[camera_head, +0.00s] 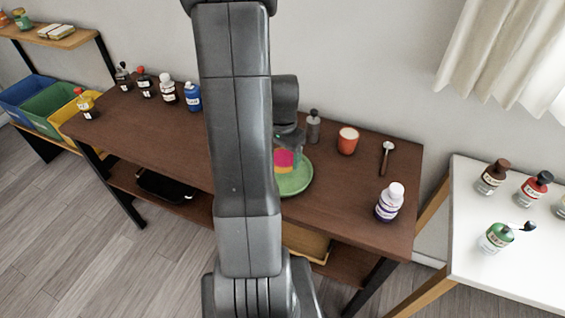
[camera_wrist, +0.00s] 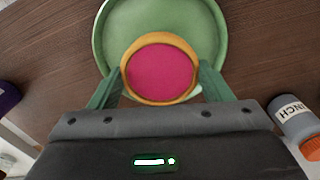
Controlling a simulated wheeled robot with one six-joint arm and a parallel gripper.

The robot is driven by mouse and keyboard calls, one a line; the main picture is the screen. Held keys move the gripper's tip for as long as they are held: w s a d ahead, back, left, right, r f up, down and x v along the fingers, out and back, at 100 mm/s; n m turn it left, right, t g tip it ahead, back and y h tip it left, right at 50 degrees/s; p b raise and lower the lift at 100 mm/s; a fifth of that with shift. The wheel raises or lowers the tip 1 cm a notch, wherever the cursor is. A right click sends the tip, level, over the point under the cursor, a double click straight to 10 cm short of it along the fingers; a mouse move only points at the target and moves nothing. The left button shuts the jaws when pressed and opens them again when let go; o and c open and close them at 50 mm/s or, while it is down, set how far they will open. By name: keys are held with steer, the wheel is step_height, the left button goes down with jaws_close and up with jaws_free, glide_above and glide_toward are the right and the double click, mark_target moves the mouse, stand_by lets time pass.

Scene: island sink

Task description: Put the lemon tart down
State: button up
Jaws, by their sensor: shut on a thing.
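A round tart with a pink-red filling and a golden crust (camera_wrist: 160,72) is between the fingers of my gripper (camera_wrist: 162,82) in the wrist view. The fingers are shut on its sides. The tart also shows in the head view (camera_head: 284,160), partly hidden by my arm. A green plate (camera_wrist: 160,12) lies under and behind the tart in the wrist view, and it shows on the brown table in the head view (camera_head: 300,186). The tart is over the plate's near part. I cannot tell whether it touches the plate. My gripper is partly hidden in the head view (camera_head: 288,145).
Several bottles stand at the left. A grey bottle with an orange cap (camera_wrist: 294,118) is right of my gripper.

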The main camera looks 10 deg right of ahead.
mark_target(283, 164)
steer(key=shift+f, duration=2.1)
steer(key=shift+f, duration=0.15)
steer(key=o, duration=1)
step_height(283, 164, up, 12)
steer(key=shift+r, duration=0.2)
steer(key=shift+f, duration=0.1)
